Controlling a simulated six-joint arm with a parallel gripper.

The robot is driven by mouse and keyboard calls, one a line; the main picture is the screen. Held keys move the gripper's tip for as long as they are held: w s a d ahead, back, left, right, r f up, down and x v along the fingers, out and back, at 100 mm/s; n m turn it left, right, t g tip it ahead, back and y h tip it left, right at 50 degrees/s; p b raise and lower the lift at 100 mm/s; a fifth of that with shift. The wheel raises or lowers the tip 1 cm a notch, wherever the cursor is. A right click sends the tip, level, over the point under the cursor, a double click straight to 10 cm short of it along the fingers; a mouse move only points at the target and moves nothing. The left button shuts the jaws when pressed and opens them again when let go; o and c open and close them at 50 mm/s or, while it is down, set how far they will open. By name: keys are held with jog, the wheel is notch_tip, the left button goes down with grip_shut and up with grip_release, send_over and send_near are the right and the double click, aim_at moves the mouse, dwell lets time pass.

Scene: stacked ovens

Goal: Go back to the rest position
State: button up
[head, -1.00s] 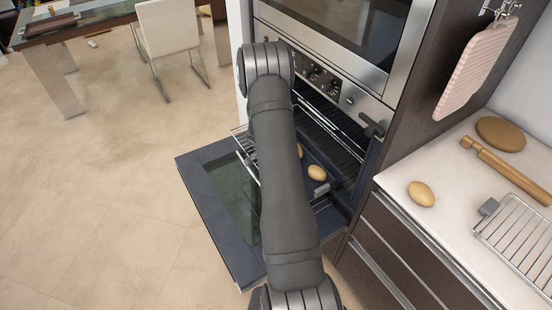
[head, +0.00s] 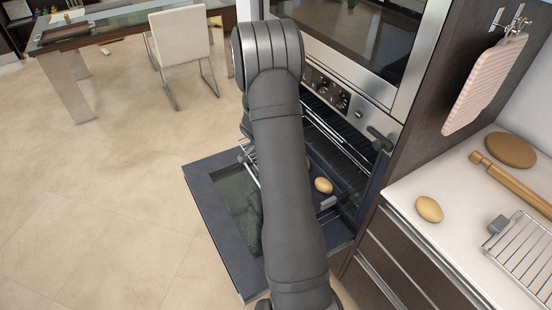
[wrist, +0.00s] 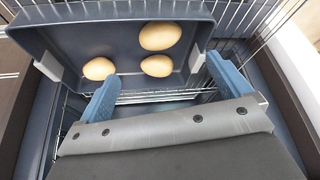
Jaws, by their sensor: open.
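In the wrist view my gripper (wrist: 163,83) is open, its two blue fingers spread wide with nothing between them. The fingertips are close to the near wall of a dark baking tray (wrist: 100,42). Three potatoes (wrist: 160,36) lie in the tray. In the head view my arm hides the gripper and part of the tray; one potato (head: 324,185) shows clearly beside the arm. The tray rests on a wire rack in the lower oven, whose door (head: 220,200) is folded down open.
A counter (head: 400,190) at the right holds a loose potato (head: 429,209), a rolling pin (head: 508,182), a round board (head: 511,150) and a wire rack (head: 525,255). A table (head: 120,22) and chair (head: 182,38) stand far left; open floor lies between.

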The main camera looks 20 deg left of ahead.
jog(key=shift+f, duration=0.1)
jog(key=x, duration=1.2)
jog(key=shift+f, duration=0.1)
jog(key=shift+r, duration=0.25)
